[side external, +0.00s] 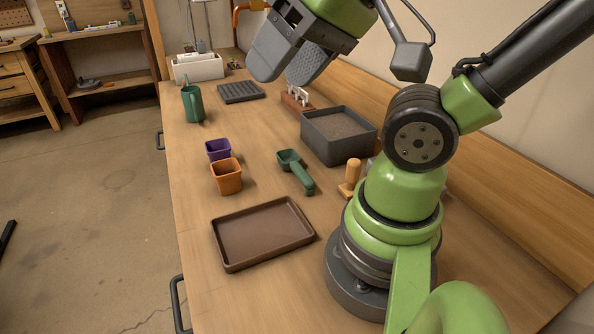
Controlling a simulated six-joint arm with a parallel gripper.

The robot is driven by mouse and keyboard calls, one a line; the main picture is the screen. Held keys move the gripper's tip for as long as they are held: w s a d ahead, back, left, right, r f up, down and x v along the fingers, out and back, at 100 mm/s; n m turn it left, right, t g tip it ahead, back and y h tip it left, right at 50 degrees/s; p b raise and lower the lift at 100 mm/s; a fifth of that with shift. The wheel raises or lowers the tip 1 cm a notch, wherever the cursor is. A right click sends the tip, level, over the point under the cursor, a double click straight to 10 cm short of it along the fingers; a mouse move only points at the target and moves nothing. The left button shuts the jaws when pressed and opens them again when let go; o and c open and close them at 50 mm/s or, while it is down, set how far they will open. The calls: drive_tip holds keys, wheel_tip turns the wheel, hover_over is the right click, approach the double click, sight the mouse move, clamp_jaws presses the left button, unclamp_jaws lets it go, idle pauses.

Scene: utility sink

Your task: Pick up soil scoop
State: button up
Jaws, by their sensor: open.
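The soil scoop (296,171) is dark green, with a cup-like head toward the back and a thick handle pointing to the front right. It lies on the wooden bench top between the orange pot and the grey soil bin. My gripper (290,70) is raised at the top of the view, well above the bench and apart from the scoop. Its two broad grey fingers are spread open, and I see nothing between them.
A soil-filled grey bin (339,134) stands right of the scoop, with a wooden tamper (350,179) in front. Left are an orange pot (226,176) and purple pot (218,149). A brown tray (262,234) lies in front. A green watering can (193,104) stands farther back.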

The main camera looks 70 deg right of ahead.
drive_tip(key=m+g+h, duration=0.2)
drive_tip(key=m+g, duration=0.3)
drive_tip(key=g, duration=0.2)
hover_over(297, 165)
wheel_tip(297, 165, down, 24)
drive_tip(key=shift+a+f, duration=0.15)
drive_tip(key=shift+f, duration=3)
drive_tip(key=c, duration=1)
drive_tip(key=shift+r, duration=0.1)
wheel_tip(297, 165, up, 10)
drive_tip(key=shift+f, duration=0.1)
